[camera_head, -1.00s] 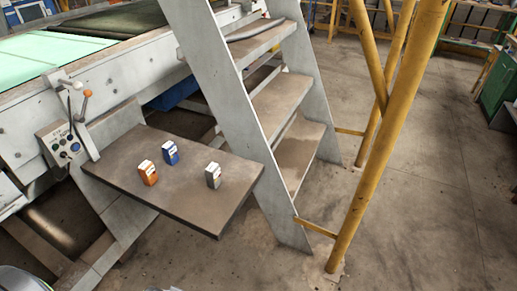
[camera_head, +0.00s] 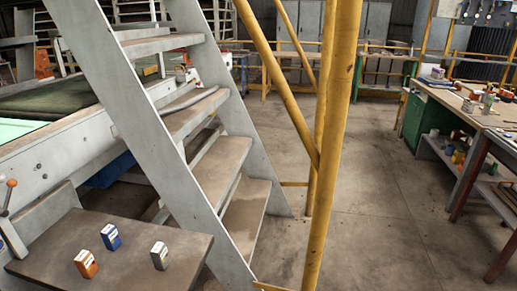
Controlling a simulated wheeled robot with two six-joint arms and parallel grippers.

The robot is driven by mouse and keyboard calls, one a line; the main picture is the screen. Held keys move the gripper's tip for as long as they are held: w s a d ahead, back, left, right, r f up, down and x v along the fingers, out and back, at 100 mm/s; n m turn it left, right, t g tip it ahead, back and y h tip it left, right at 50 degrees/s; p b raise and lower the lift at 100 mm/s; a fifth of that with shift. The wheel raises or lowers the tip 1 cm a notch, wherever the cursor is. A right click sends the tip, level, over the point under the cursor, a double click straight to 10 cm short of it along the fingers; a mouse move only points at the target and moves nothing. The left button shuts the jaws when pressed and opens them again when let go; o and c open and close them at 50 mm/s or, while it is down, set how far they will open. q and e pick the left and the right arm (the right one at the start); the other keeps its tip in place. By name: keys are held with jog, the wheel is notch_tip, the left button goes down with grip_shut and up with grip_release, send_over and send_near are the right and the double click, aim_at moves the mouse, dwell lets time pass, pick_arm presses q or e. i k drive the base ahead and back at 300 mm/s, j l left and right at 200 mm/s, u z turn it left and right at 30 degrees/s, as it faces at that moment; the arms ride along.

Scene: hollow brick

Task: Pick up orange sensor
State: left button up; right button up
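The orange sensor (camera_head: 86,264) is a small orange block with a white top. It stands on a brown platform (camera_head: 135,268) at the lower left of the head view. A blue sensor (camera_head: 111,237) stands behind it and to its right. A grey sensor (camera_head: 159,256) stands farther right, near the platform's right side. The three stand apart from one another. Neither of my grippers shows in the head view, so nothing is seen touching the sensors.
Grey metal stairs (camera_head: 148,122) rise just right of the platform, with yellow posts (camera_head: 338,130) beside them. A machine with a lever (camera_head: 8,198) stands at the left. Open floor (camera_head: 385,220) lies to the right, before a cluttered workbench (camera_head: 468,105).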

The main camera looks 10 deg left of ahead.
aim_at(85, 262)
jog(key=u, duration=2)
